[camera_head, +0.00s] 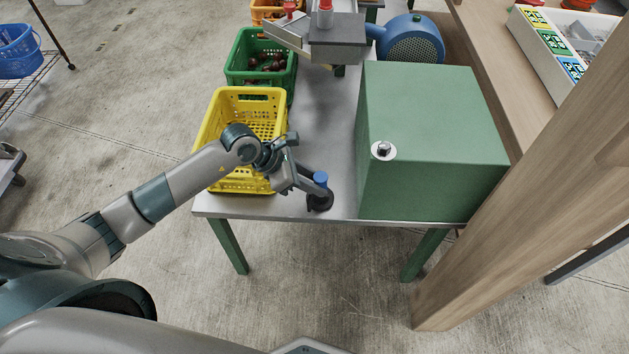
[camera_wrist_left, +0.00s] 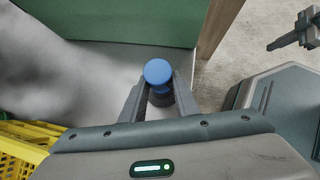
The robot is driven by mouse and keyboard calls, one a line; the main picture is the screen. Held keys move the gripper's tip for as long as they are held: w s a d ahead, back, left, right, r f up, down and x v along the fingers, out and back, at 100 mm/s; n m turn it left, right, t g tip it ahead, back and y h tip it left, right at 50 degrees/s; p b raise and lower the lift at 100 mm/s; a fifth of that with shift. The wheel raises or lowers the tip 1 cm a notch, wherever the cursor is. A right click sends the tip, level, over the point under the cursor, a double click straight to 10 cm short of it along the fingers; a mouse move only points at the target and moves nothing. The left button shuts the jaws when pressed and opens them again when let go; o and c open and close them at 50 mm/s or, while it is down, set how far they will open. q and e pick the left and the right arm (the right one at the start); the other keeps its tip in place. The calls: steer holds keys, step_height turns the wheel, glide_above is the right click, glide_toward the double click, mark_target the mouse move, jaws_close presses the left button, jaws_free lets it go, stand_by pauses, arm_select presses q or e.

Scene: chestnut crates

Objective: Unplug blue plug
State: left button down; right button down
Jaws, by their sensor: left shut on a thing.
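A blue plug (camera_head: 320,178) with a round blue top stands upright over a dark round base near the front edge of the metal table. Its blue top also shows in the left wrist view (camera_wrist_left: 158,71). My left gripper (camera_head: 308,187) is shut on the plug, with one finger on each side just below the blue top (camera_wrist_left: 158,95). The fingers partly hide the lower part, so I cannot tell whether the plug is still seated. What looks like my right gripper (camera_wrist_left: 292,37) shows at the upper right of the left wrist view, too small to read its jaws.
A yellow crate (camera_head: 247,91) stands just left of the plug, under my left arm. A green crate (camera_head: 240,45) with chestnuts is behind it. A big green box (camera_head: 430,100) stands to the right. A wooden post (camera_head: 510,195) rises at right. Bare metal table (camera_head: 318,130) lies between.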

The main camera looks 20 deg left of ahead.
arm_select(q)
steer(key=shift+f+b, duration=0.3)
steer(key=shift+f, duration=0.15)
steer(key=shift+r, duration=0.2)
steer(key=shift+r+p, duration=0.75)
steer(key=shift+r, duration=0.1)
steer(key=shift+f+b, duration=1)
steer(key=shift+f, duration=0.15)
stand_by(0.9)
steer(key=shift+r, duration=0.25)
steer(key=shift+r+p, duration=0.85)
steer(key=shift+r, duration=0.05)
stand_by(0.4)
